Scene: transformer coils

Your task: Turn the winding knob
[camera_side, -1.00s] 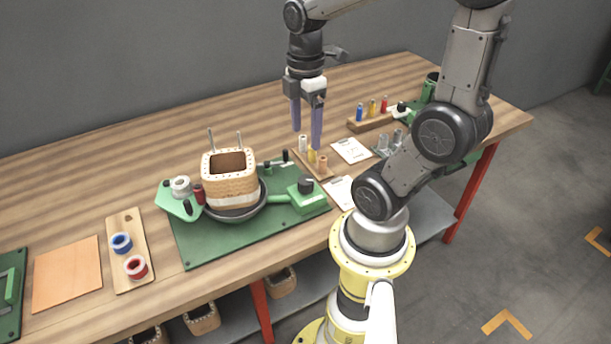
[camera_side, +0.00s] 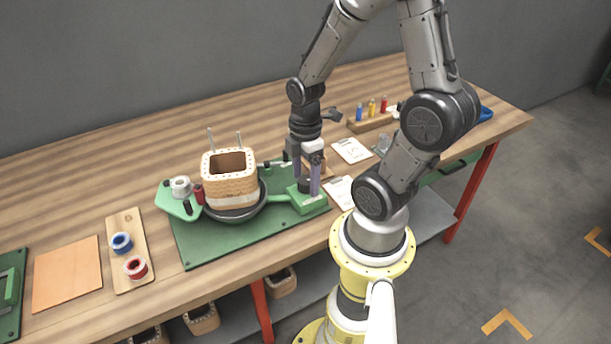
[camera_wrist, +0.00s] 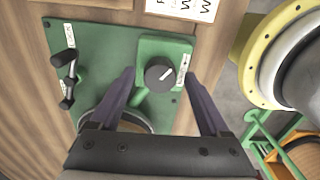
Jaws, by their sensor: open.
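The winding knob (camera_wrist: 160,73) is a dark round knob with a white pointer line, on a green block (camera_wrist: 153,48). In the side view the knob (camera_side: 305,184) sits at the right end of the green winding base, low between the fingers. My gripper (camera_wrist: 160,88) is open, with one finger on each side of the knob in the wrist view. In the side view my gripper (camera_side: 306,184) points down at the knob. I cannot tell whether the fingers touch it. The square wooden coil form (camera_side: 230,183) stands on a dark round dish left of the knob.
Blue (camera_side: 121,243) and red spools lie on a wooden tray at left. Paper sheets (camera_side: 351,151) and a rack of small coloured bottles (camera_side: 371,119) lie behind and right.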

